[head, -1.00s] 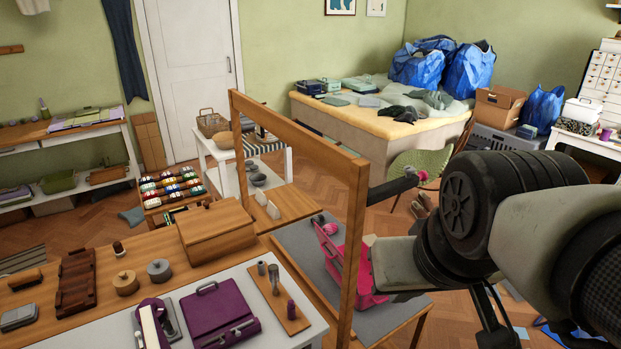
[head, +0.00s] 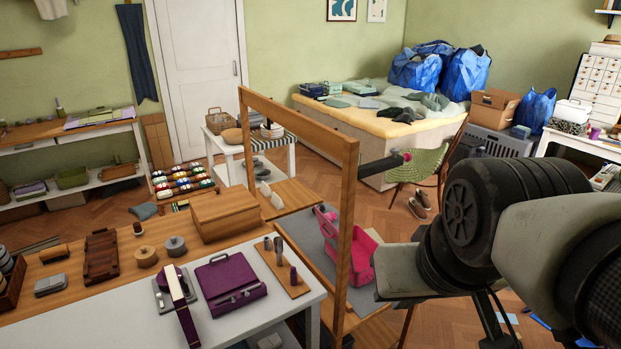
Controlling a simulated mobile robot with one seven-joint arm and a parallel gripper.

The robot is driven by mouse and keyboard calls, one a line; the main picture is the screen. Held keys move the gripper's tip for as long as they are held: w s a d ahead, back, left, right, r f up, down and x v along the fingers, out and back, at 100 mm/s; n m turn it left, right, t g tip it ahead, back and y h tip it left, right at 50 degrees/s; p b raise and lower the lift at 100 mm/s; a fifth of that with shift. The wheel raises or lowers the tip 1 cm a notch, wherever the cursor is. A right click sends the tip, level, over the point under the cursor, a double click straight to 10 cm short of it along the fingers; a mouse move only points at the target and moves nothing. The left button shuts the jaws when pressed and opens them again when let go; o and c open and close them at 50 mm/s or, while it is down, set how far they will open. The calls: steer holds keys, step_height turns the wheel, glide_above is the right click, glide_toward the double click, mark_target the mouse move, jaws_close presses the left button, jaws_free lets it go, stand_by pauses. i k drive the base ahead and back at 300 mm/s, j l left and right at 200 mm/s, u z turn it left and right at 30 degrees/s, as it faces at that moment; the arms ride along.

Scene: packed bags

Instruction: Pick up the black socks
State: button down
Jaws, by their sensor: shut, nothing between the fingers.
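A small dark, soft pair (head: 397,114), which looks like the black socks, lies on the near edge of the yellow-covered bed (head: 352,122) at the back. It is too small to make out clearly. Grey-green soft items (head: 432,101) lie just behind it to the right. My arm fills the right side of the head view, in front of the floor and well short of the bed. My gripper does not show clearly in this view.
A wooden frame (head: 346,215) stands between me and the bed, by a worktable with a purple case (head: 230,284). A green chair (head: 420,166), shoes (head: 417,208) and a grey crate (head: 497,144) are near the bed. Some floor is clear before it.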

mark_target(321, 207)
steer(key=i+l+u, duration=0.1)
steer(key=u, duration=0.45)
steer(key=i+l+u, duration=0.15)
steer(key=l+u, duration=0.6)
steer(key=l, duration=1.25)
steer(key=l+u, duration=0.1)
steer(key=l, duration=0.45)
steer(key=k+l, duration=0.15)
steer(key=l, duration=0.4)
steer(key=l+u, duration=0.35)
steer(key=l, duration=0.75)
steer(key=l+u, duration=0.3)
steer(key=l, duration=0.25)
steer(key=k+l+u, duration=0.1)
steer(key=l+u, duration=0.2)
steer(key=l, duration=0.2)
steer(key=l+u, duration=0.75)
steer(key=l, duration=0.25)
